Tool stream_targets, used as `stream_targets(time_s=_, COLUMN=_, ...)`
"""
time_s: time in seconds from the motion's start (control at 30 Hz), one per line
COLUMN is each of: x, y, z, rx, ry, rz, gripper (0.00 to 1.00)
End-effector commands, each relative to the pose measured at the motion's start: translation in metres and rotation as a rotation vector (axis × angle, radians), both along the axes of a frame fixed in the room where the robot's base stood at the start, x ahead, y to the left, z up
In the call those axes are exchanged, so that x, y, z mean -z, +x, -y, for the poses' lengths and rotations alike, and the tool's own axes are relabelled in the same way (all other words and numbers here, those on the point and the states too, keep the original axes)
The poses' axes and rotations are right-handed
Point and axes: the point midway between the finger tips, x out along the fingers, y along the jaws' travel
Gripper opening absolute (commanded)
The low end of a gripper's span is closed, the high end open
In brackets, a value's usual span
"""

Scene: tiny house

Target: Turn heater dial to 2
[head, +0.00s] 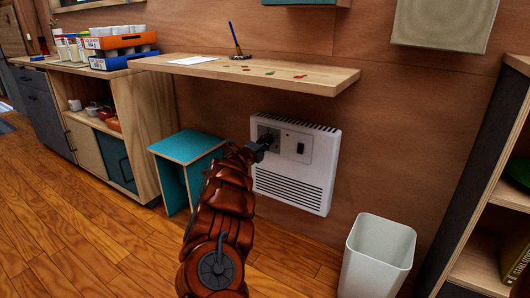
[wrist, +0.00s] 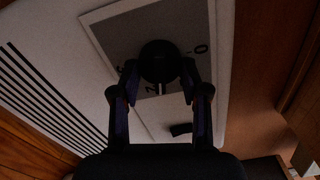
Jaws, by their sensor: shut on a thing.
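The white wall heater (head: 290,190) hangs under the wooden shelf. Its upper part has a grey control panel (wrist: 115,38). The round black heater dial (wrist: 158,58) is on that panel. My gripper (wrist: 160,75) is shut on the dial, one finger on each side of it. A short white mark shows at the dial's lower edge in the wrist view, beside a partly visible figure that looks like a 2. A 0 shows to the right of the dial. In the head view, my gripper (head: 262,143) is at the panel and hides most of the dial.
A dark switch (head: 300,148) sits right of the dial. The shelf (head: 315,80) overhangs the heater. A teal stool (head: 183,148) stands left of my arm, and a white bin (head: 378,255) stands at the right. Wooden floor is open at the lower left.

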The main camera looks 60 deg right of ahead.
Motion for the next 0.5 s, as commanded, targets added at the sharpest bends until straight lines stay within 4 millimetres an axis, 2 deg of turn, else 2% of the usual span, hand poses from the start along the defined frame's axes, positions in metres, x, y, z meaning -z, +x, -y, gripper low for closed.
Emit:
stream_targets(time_s=0.03, x=0.0049, y=0.0002, z=-0.0003, rx=0.0, ry=0.001, rz=0.039, gripper=0.1)
stream_targets(time_s=0.2, x=0.0046, y=-0.0006, z=0.0001, rx=0.002, ry=0.006, rz=0.148, gripper=0.1)
stream_targets(time_s=0.5, x=0.0028, y=-0.0005, z=0.0006, rx=0.002, ry=0.012, rz=0.263, gripper=0.1)
